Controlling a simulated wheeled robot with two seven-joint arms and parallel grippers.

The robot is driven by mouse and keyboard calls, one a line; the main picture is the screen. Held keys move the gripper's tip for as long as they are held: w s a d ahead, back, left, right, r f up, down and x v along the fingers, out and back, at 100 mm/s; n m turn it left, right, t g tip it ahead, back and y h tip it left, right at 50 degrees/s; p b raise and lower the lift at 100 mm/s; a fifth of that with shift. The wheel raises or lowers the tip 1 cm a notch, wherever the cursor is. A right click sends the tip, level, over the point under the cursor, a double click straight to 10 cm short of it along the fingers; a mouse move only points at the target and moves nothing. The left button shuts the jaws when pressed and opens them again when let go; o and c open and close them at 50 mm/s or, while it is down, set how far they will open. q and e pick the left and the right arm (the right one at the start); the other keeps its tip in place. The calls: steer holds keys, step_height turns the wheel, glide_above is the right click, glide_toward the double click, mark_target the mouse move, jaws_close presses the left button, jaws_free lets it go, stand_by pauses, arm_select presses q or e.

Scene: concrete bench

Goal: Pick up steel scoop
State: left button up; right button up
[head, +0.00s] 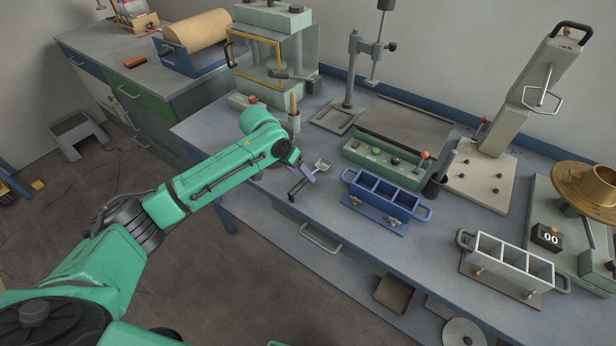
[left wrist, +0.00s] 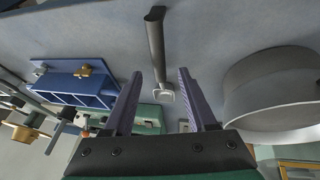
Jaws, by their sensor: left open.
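In the left wrist view the fingers (left wrist: 160,73) are apart and empty. I cannot tell the exact gap between fingertips and handle. My right gripper is out of view.
A blue three-part mould (head: 385,198) stands right of the scoop. A grey cup (head: 294,123) with a wooden-handled tool stands behind left; a round grey container (left wrist: 270,90) is close by in the wrist view. A green-fronted device (head: 383,160) stands behind. The bench's front edge is near.

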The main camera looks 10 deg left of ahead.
mark_target(304, 178)
arm_select(q)
steer(key=shift+x, duration=1.25)
steer(key=shift+r, duration=0.1)
jaws_close()
step_height(304, 178, up, 20)
steer(key=b, duration=0.1)
